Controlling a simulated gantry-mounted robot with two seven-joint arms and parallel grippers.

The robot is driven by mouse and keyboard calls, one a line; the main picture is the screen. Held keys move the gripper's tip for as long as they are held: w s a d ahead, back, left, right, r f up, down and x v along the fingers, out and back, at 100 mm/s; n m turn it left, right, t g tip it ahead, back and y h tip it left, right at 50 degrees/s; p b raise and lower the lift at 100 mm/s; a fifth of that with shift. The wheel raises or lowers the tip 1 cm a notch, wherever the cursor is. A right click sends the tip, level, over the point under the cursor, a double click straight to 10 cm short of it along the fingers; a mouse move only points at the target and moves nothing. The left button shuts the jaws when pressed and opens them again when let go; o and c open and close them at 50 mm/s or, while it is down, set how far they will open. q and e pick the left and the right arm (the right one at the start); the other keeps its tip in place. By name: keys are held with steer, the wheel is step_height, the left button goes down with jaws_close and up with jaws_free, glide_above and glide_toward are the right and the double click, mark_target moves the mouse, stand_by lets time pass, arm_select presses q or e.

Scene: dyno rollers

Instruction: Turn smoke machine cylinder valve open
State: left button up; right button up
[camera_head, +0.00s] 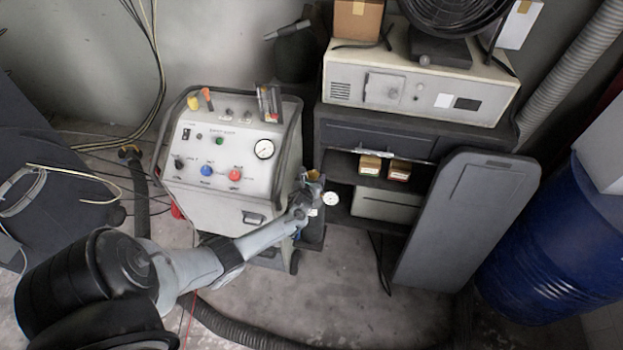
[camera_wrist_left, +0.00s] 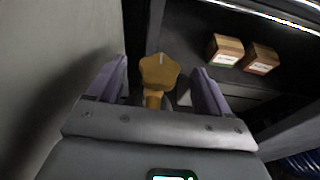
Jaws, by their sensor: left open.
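The smoke machine (camera_head: 230,150) is a light grey cabinet with knobs, buttons and a round gauge, at the left of centre in the head view. A dark cylinder (camera_head: 313,235) stands at its right side, with a small white gauge (camera_head: 331,198) near its top. The yellow star-shaped valve knob (camera_wrist_left: 159,72) shows in the left wrist view, between the two fingers and a little beyond them. It is mostly hidden by my gripper in the head view. My left gripper (camera_wrist_left: 158,88) is open, with one finger on each side of the knob and visible gaps. My right gripper is not in view.
A dark shelf cabinet (camera_head: 415,135) stands right of the cylinder, with small boxes (camera_head: 370,165) inside. A grey panel (camera_head: 465,220) leans against it. A blue drum (camera_head: 545,245) stands at the far right. A dark hose (camera_head: 235,330) lies on the floor.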

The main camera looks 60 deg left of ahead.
arm_select(q)
steer(key=c, duration=1)
steer(key=shift+c, duration=0.2)
steer(key=shift+d+f, duration=0.1)
